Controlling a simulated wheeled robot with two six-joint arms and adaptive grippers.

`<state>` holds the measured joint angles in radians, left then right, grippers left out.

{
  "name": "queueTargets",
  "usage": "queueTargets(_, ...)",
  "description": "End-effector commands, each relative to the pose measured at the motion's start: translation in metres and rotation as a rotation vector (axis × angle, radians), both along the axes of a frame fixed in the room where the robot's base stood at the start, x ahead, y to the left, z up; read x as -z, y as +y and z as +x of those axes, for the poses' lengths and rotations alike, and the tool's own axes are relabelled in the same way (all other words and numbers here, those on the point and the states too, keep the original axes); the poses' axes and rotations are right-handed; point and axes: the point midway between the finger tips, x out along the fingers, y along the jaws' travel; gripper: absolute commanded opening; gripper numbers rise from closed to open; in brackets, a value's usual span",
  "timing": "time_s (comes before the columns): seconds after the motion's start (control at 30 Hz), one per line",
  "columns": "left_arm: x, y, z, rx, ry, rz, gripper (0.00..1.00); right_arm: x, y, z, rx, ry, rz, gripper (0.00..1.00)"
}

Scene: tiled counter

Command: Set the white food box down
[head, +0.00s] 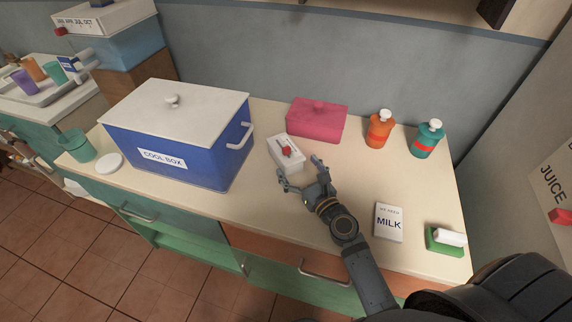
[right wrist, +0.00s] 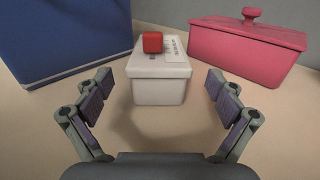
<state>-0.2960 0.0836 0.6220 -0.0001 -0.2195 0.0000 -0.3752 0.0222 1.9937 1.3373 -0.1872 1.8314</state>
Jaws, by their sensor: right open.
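The white food box (head: 286,153) has a red knob or clip on its lid and sits on the counter between the blue cool box and the pink box. It also shows in the right wrist view (right wrist: 158,88), upright, a little ahead of the fingertips. My right gripper (head: 302,175) is open and empty, just in front of the white food box. In the right wrist view my right gripper (right wrist: 158,90) has its fingers spread to either side of the box's near end, with no visible contact. My left gripper is not in view.
The blue cool box (head: 215,147) stands close on the left, the pink lidded box (head: 318,122) behind. Orange (head: 379,130) and teal (head: 427,138) bottles stand at the back right. A milk carton (head: 388,222) and a green sponge-like block (head: 440,243) are at the front right.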

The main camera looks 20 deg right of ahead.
Motion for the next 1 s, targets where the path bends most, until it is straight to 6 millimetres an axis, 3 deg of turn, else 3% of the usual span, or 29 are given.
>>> queueTargets(0.1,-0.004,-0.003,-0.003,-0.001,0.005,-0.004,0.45,-0.002,0.002,0.013,0.0,-0.001,-0.001,0.94)
queueTargets(0.33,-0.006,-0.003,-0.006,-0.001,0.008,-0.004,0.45,-0.003,0.004,0.023,0.0,-0.001,-0.001,0.94)
queueTargets(0.6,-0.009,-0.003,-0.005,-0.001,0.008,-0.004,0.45,-0.003,0.013,0.068,0.0,-0.002,-0.001,0.94)
queueTargets(0.9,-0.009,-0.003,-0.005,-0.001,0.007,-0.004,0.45,-0.002,0.014,0.074,-0.001,0.0,-0.002,0.94)
queueTargets(1.0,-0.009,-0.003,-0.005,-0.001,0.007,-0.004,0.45,-0.002,0.014,0.074,-0.001,0.0,-0.002,0.81)
